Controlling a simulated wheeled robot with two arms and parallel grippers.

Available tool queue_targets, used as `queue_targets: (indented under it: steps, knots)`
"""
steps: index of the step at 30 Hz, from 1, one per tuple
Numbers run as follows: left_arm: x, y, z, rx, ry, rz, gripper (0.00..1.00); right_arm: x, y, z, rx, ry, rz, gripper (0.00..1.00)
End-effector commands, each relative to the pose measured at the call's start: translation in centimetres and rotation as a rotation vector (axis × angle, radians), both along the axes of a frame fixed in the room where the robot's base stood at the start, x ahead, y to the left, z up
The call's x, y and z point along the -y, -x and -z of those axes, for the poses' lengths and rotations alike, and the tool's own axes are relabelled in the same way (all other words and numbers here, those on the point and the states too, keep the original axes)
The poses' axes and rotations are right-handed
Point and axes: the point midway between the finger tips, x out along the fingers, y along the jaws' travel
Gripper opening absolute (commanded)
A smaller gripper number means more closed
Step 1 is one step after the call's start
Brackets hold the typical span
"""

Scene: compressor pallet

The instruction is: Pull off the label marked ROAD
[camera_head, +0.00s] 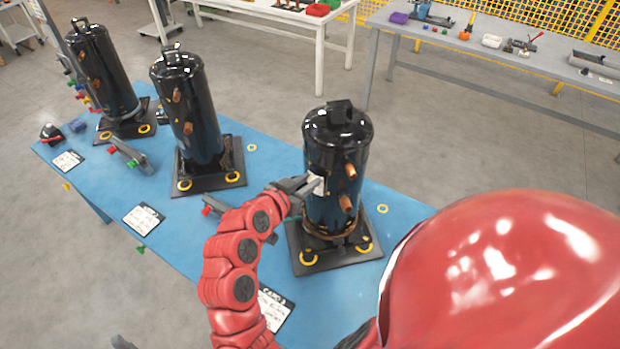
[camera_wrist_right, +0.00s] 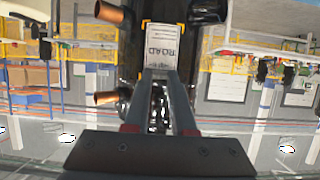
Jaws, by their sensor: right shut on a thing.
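The label marked ROAD (camera_wrist_right: 161,45) is a white sheet with a dark printed heading, seen between yellow corner marks in the right wrist view. In the head view the white label (camera_head: 316,186) is on the left side of the nearest black compressor (camera_head: 335,137). My right gripper (camera_head: 306,187) reaches it from the left and is shut on the label's edge. In the right wrist view its two fingers (camera_wrist_right: 159,76) meet at the end of the label. The label still lies close against the compressor; the gripped edge is hidden by the fingertips. My left gripper is not clearly visible.
Two more black compressors (camera_head: 187,115) stand on the blue table (camera_head: 262,165) at the left. Copper stubs (camera_head: 350,171) stick out beside the label. White cards (camera_head: 143,218) and small clamps (camera_head: 131,155) lie along the table's front. Grey benches (camera_head: 480,45) stand behind, across open floor.

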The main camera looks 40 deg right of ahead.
Motion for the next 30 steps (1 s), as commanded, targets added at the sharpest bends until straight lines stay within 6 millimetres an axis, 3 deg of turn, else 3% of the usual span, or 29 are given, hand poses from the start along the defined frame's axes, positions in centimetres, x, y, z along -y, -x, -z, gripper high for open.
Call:
queue_targets:
  steps: [21,30]
  knots:
    - [0.0,0.0,0.7,0.000,0.000,0.000,0.71,-3.7,1.4,0.0,0.001,0.002,-0.003,0.00]
    - [0.0,0.0,0.7,0.000,0.000,0.000,0.71,-4.3,1.7,-0.1,0.001,0.002,-0.002,0.00]
